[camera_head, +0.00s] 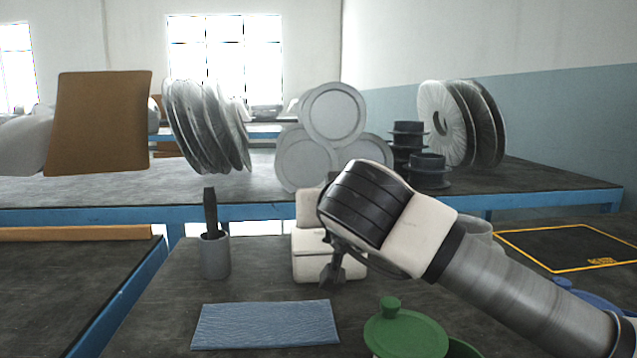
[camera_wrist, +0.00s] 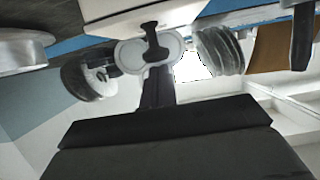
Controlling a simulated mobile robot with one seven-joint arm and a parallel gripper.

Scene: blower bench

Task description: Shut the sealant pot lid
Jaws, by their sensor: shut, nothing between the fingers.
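A green lid with a round knob (camera_head: 405,335) is at the bottom edge of the head view, tilted toward the camera. A second green curved piece (camera_head: 463,348) shows to its right, cut off by the frame. I cannot tell which pot is the sealant pot or how the lid sits on it. My gripper (camera_head: 333,276) is shut and empty, above the bench in front of a white box, up and left of the green lid. In the wrist view my gripper (camera_wrist: 150,38) shows as a dark narrow shape; no green lid shows there.
A white box (camera_head: 308,268) stands behind my gripper. A grey cup (camera_head: 215,258) with a dark tool is left. A blue cloth (camera_head: 265,325) lies in front. At right are a blue lid-like piece (camera_head: 590,298) and a yellow-edged black mat (camera_head: 565,248).

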